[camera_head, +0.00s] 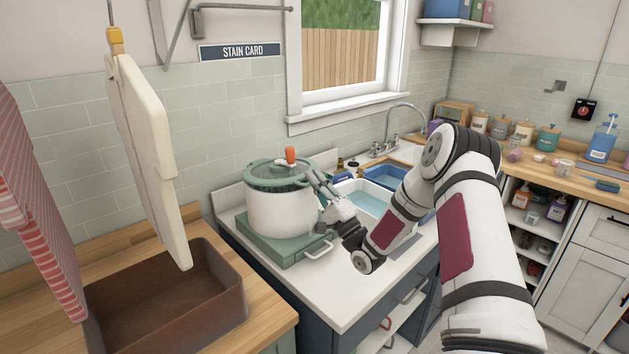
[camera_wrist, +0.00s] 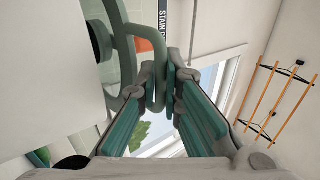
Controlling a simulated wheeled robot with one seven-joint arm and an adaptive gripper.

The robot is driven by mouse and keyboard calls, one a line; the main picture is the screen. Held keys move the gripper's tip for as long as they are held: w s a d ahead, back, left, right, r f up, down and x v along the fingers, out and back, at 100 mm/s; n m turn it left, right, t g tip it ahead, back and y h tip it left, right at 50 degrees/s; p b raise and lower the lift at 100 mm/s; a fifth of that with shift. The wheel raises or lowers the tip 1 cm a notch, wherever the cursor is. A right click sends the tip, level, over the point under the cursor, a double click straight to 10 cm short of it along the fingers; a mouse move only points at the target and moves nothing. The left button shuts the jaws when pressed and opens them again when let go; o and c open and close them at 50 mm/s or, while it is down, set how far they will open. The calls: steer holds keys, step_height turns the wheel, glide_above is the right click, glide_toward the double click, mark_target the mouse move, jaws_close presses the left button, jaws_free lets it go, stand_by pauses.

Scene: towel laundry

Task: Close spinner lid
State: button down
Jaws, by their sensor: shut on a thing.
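The spinner (camera_head: 280,212) is a white round tub on a green base (camera_head: 285,247), on the white counter. Its green lid (camera_head: 272,184), with an orange knob (camera_head: 290,155), lies over the tub's top. I cannot tell whether it sits fully flush. My gripper (camera_head: 314,175) is at the lid's right edge. In the wrist view my gripper (camera_wrist: 167,80) is shut on the lid's green loop handle (camera_wrist: 157,45), with the lid's rim (camera_wrist: 119,45) to the left. The fingers hide part of the handle.
A blue-and-white basin of water (camera_head: 368,197) stands right of the spinner, by the sink tap (camera_head: 403,112). A brown bin (camera_head: 170,310) is at lower left, under a hanging cream towel (camera_head: 150,150). The white counter's front (camera_head: 345,300) is clear.

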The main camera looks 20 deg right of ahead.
steer(key=c, duration=2)
jaws_free()
steer(key=shift+o, duration=0.2)
steer(key=v, duration=1.2)
steer(key=shift+a, duration=0.1)
